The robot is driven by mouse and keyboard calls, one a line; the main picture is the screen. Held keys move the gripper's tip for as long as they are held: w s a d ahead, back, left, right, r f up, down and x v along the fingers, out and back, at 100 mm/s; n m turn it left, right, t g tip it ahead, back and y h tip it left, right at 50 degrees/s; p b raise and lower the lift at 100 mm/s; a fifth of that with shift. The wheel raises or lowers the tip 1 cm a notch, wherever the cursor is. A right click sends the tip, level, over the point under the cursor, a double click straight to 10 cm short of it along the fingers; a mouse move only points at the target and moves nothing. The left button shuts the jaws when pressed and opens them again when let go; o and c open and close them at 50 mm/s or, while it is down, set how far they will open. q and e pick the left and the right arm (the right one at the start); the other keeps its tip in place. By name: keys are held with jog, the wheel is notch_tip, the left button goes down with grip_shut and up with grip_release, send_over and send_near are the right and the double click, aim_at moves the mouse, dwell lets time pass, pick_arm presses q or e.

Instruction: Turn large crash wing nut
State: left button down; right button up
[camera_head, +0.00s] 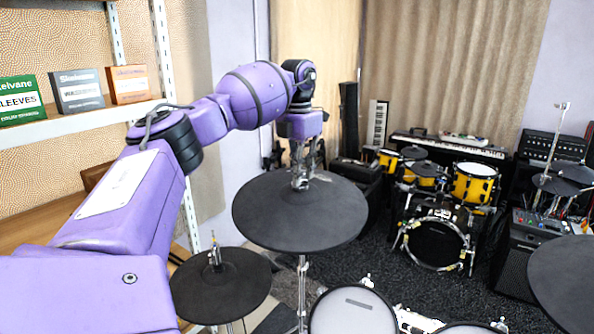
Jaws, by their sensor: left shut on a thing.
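The large crash cymbal (300,222) is a dark round pad on a metal stand in the middle of the head view. Its wing nut sits at the top centre of the pad, mostly hidden by my left gripper (300,178). My left arm comes in from the left, and the gripper points down over the pad's centre. It is shut on the wing nut; the fingers look small and the exact grip is hard to see. My right gripper is not in view.
A smaller dark pad (220,285) stands at lower left, and another (568,285) at the right edge. A drum pad (353,312) is at the front. A shelf with small boxes (77,90) is at left. A yellow drum kit (474,184) stands behind.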

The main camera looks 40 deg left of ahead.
pick_arm(q)
jog(key=shift+a+r, duration=0.1)
jog(key=shift+r, duration=0.05)
jog(key=c, duration=1.9)
grip_release()
jog(key=r, duration=1.2)
jog(key=shift+s+a, duration=0.15)
jog(key=shift+s, duration=0.05)
jog(key=shift+f, duration=0.15)
